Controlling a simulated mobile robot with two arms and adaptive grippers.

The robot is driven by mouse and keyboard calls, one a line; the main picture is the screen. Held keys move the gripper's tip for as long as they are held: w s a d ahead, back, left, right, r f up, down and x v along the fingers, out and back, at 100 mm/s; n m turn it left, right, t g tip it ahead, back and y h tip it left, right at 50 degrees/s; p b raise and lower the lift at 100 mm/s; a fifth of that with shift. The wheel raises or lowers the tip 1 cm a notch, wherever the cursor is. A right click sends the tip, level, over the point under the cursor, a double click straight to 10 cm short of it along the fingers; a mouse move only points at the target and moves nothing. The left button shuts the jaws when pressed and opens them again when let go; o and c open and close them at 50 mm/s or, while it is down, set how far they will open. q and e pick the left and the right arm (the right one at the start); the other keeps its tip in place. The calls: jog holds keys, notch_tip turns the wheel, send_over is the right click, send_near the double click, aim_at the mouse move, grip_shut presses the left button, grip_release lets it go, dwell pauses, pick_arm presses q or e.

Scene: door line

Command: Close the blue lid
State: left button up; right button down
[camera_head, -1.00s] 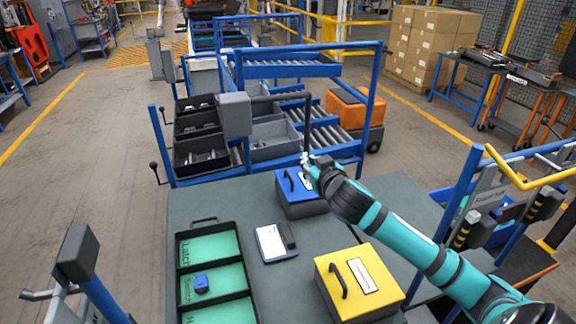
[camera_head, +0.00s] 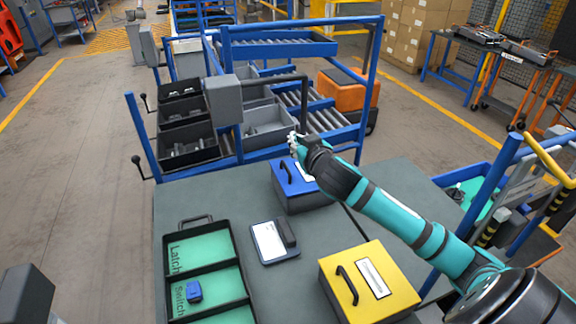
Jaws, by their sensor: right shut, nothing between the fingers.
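The blue lid (camera_head: 283,181) with a dark handle lies on a grey box (camera_head: 304,202) at the back of the table, and looks flat and down on it. My right gripper (camera_head: 294,142) is shut and empty. It shows just above the lid's back edge in the picture, and I cannot tell whether it touches anything. My right forearm hides the lid's right part. My left gripper is not in view.
A yellow-lidded box (camera_head: 390,284) stands at the table's front right. A black tray with green compartments (camera_head: 207,255) holds a blue switch (camera_head: 194,292). A grey-white device (camera_head: 268,243) lies between them. A blue-framed roller rack (camera_head: 300,49) stands behind the table.

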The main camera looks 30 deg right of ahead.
notch_tip(320, 180, down, 7)
jog(key=b, duration=0.6)
jog(key=p, duration=0.2)
send_over(288, 169)
jog(key=shift+a+f, duration=0.25)
jog(key=shift+f, duration=0.9)
notch_tip(288, 169, down, 3)
jog(key=shift+w+d+r+p, duration=0.1)
jog(key=shift+d+r+p, duration=0.05)
jog(key=shift+p, duration=0.15)
jog(key=shift+d+f, duration=0.15)
jog(key=shift+f, duration=0.65)
